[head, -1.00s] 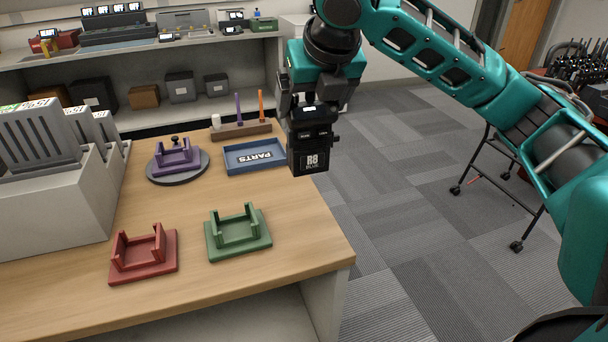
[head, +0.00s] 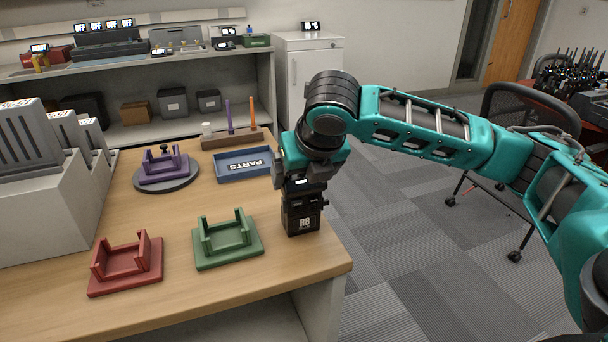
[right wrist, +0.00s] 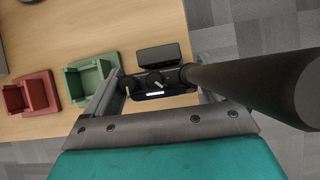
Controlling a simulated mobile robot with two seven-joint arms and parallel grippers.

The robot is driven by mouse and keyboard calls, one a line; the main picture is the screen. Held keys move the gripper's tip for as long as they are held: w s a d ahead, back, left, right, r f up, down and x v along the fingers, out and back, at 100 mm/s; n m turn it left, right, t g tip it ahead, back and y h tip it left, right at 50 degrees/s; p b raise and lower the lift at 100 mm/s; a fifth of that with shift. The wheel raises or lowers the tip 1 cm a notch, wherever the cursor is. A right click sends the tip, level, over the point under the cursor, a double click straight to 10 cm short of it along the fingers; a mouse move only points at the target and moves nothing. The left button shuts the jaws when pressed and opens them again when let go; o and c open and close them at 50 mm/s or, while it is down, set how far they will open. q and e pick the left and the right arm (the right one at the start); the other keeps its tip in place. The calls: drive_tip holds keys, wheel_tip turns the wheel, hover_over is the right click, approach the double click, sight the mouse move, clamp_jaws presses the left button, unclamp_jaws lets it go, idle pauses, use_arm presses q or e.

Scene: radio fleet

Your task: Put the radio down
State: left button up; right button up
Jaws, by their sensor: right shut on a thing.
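A black radio (head: 301,216) marked R8 is upright at the right edge of the wooden table, right of the green cradle (head: 228,240). My right gripper (head: 303,190) points down and is shut on the radio's upper part. I cannot tell whether the radio's bottom touches the table. In the right wrist view the radio's top with its knobs (right wrist: 152,82) shows between the fingers. The red cradle (head: 126,264) and the purple cradle (head: 163,168) on a dark round base look empty. My left gripper is not in view.
A blue PARTS tray (head: 244,165) and a wooden holder (head: 232,139) with upright sticks are behind. A grey slotted unit (head: 50,205) fills the left. The table's right edge (head: 338,245) is close to the radio. Bare wood lies in front of the cradles.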

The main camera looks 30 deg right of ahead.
drive_tip(key=shift+r, duration=0.1)
drive_tip(key=o, duration=1.4)
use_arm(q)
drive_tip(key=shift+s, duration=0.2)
use_arm(e)
drive_tip(key=shift+o, duration=0.8)
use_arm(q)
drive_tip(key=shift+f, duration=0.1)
use_arm(e)
drive_tip(key=shift+r, duration=0.1)
use_arm(q)
drive_tip(key=p, duration=0.2)
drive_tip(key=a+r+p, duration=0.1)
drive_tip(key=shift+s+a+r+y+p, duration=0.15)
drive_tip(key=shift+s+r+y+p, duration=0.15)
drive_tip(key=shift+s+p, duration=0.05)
use_arm(e)
drive_tip(key=v, duration=1.2)
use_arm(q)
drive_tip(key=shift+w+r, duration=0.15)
